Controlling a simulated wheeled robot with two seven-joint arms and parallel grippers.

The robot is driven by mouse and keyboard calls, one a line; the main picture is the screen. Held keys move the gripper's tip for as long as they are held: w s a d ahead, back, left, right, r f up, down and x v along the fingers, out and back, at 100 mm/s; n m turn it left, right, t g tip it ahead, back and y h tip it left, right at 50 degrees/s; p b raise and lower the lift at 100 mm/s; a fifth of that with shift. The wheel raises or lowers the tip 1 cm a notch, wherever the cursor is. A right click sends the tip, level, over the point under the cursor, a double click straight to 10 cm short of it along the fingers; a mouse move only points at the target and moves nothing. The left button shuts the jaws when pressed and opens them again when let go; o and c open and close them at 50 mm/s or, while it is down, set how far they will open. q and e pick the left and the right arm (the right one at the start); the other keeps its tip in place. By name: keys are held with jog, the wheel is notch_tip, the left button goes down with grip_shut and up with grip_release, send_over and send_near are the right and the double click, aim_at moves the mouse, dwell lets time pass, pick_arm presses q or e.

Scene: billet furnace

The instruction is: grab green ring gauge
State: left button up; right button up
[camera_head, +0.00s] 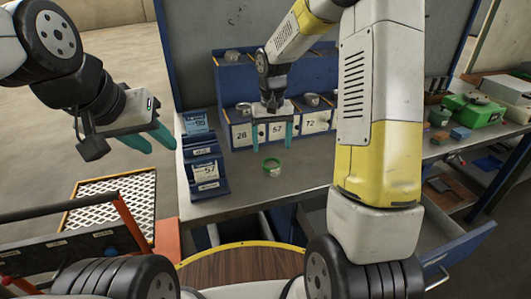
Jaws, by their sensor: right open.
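The green ring gauge (271,168) is a small green ring with a pale inside. It lies on the grey workbench top (310,172), in front of the blue rack. My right gripper (271,146) is open and empty, with its teal fingers pointing down. In the head view it shows just above the ring, apart from it. My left gripper (163,150) is open and empty at the left, off the bench's left edge.
A blue rack (319,140) with labels 28, 57 and 72 holds several metal rings. Blue stands (205,172) with cards, one reading 57, stand at the bench's left. A green case (472,110) sits at the right. Bench around the ring is clear.

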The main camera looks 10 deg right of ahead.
aim_at(271, 164)
jog(key=f, duration=0.4)
jog(key=s+f, duration=0.1)
jog(key=f, duration=0.1)
jog(key=shift+a+f, duration=0.1)
jog(key=c, duration=1.7)
jog(key=shift+c, duration=0.2)
jog(key=shift+r, duration=0.2)
